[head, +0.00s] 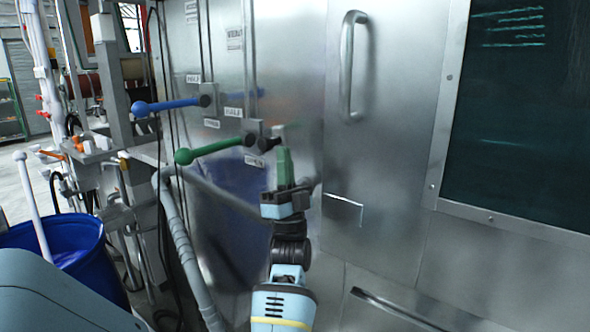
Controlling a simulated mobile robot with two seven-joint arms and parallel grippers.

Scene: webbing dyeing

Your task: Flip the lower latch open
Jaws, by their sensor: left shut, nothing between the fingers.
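The steel cabinet door (385,170) fills the middle of the head view, with a vertical bar handle (352,65) high on it. A small rectangular plate with a bright edge (343,209) sits low near the door's left edge; I cannot tell for sure whether it is the lower latch. My left gripper (284,165) points up just left of this plate, apart from it in the picture. Its green fingers are shut and empty, and they overlap the panel beside the door seam. The gripper and wrist hide part of the panel behind. My right gripper is out of view.
A blue-knobbed lever (170,105) and a green-knobbed lever (215,150) stick out left of my gripper, the green one close to it. A blue barrel (90,262) with a white stick stands at lower left. A dark window (520,110) is at right.

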